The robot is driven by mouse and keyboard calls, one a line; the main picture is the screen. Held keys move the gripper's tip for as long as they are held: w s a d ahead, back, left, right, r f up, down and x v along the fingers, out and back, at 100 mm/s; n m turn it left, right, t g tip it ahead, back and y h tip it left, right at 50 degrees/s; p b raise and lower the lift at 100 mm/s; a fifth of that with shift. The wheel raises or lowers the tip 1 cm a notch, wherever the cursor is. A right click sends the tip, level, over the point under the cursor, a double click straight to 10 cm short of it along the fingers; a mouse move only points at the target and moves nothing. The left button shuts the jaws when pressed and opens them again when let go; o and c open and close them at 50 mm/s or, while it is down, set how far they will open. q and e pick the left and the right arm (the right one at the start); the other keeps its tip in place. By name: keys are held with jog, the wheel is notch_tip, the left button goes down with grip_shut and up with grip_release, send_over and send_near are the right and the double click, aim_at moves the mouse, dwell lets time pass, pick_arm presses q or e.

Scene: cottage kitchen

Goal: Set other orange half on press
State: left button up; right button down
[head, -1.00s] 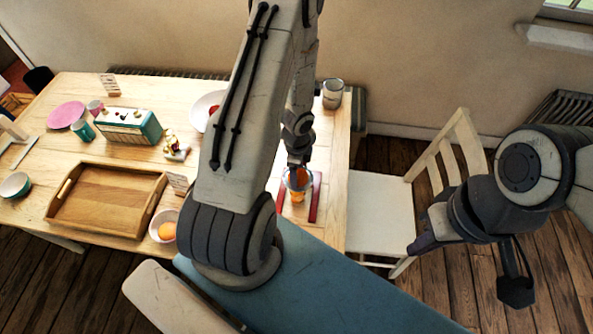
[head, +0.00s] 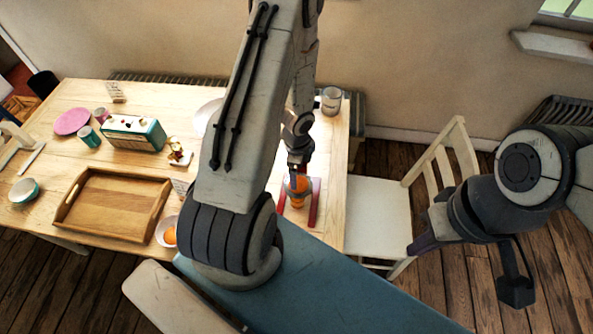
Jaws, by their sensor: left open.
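The press (head: 314,203) stands near the table's right edge, with red rails on its base and something orange (head: 298,189) at its middle. My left gripper (head: 298,172) is open, directly above the orange, pointing down; whether it touches is too small to tell. A white bowl (head: 161,228) at the table's front edge holds an orange piece (head: 170,236), partly hidden by my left arm. My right gripper (head: 424,244) is off the table, in front of the chair, with its jaws unclear.
A wooden tray (head: 68,207), a teal radio (head: 150,134), a pink plate (head: 72,121) and cups stand to the left. A glass jar (head: 332,100) is behind the press. A white chair (head: 378,216) stands against the right side. My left arm hides part of the table.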

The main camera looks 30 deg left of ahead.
notch_tip(320, 180, up, 7)
jog(key=p, duration=0.6)
jog(key=shift+f, duration=0.2)
jog(key=shift+f, duration=0.1)
